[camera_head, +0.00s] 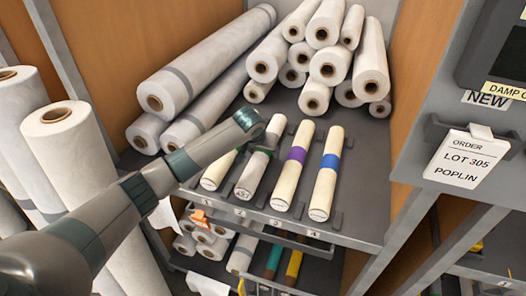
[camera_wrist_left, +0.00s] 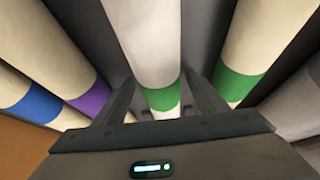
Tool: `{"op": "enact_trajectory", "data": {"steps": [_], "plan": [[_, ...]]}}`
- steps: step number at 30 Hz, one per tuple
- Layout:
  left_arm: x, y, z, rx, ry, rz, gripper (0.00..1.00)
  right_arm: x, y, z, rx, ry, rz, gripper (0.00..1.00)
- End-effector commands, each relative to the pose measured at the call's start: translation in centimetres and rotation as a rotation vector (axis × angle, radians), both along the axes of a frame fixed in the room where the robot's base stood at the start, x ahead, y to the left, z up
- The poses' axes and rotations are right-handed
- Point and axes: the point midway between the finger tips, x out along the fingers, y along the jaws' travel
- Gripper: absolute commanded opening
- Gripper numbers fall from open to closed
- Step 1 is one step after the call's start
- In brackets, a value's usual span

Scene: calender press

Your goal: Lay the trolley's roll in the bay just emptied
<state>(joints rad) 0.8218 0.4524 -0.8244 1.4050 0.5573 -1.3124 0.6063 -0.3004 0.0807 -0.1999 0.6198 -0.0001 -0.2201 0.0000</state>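The shelf (camera_head: 352,222) has numbered bays with rolls lying between small stops. My left gripper (camera_head: 258,148) reaches down over the roll in bay 2 (camera_head: 249,182). In the left wrist view its fingers (camera_wrist_left: 160,92) straddle a white roll with a green band (camera_wrist_left: 160,50), with narrow dark gaps beside it, so they look open. The bay 1 roll (camera_head: 216,172) is partly hidden by my arm. The bay 3 roll (camera_head: 292,180) has a purple band and the bay 4 roll (camera_head: 325,182) a blue one. I cannot identify the trolley. My right gripper is out of view.
Large white rolls (camera_head: 190,80) and a stack of rolls (camera_head: 330,60) lie behind the bays. Tall rolls (camera_head: 70,150) stand at the left. A lower shelf holds more rolls (camera_head: 205,240). An order card (camera_head: 466,158) reading LOT 305 POPLIN hangs at the right.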

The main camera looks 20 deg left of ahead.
Motion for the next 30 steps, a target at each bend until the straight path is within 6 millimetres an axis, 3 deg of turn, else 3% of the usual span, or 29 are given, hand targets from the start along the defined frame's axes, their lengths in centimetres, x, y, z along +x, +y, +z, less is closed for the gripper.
{"op": "enact_trajectory", "data": {"steps": [8,14,30], "plan": [[-0.2,0.0,0.5,0.0,-0.001,0.0,0.65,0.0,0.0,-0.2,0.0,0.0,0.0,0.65],[-1.1,0.1,2.2,0.0,-0.002,-0.001,0.65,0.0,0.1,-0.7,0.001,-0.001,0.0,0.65],[-5.4,0.2,9.6,-0.001,-0.002,0.0,0.65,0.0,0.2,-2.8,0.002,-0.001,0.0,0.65]]}}
